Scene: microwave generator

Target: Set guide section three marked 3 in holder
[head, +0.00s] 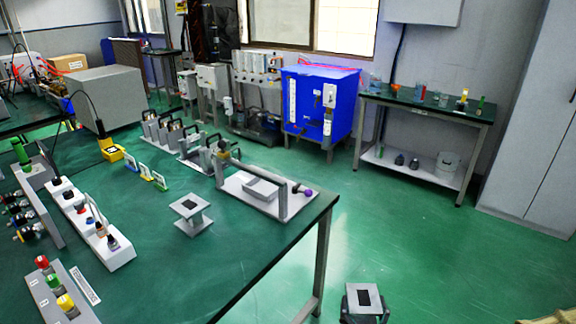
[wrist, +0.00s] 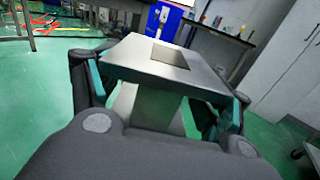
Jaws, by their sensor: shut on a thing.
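My gripper (wrist: 165,98) is shut on a grey metal guide section (wrist: 150,62), a square flange with a rectangular opening on a narrower neck. In the head view the held section (head: 364,297) is at the bottom edge, beyond the table's right edge and over the floor. No number can be read on it. A similar grey flanged piece (head: 191,208) stands upright on the table. A pale holder-like base (head: 240,203) with uprights and a grey bar sits at the table's right corner. I cannot tell which fixture is the holder.
The green table (head: 190,265) carries several grey framed fixtures (head: 195,150), a grey box (head: 108,97) and a panel with coloured knobs (head: 60,290). A blue cabinet (head: 318,105) and a side table (head: 425,105) stand at the back. The green floor (head: 400,235) right of the table is clear.

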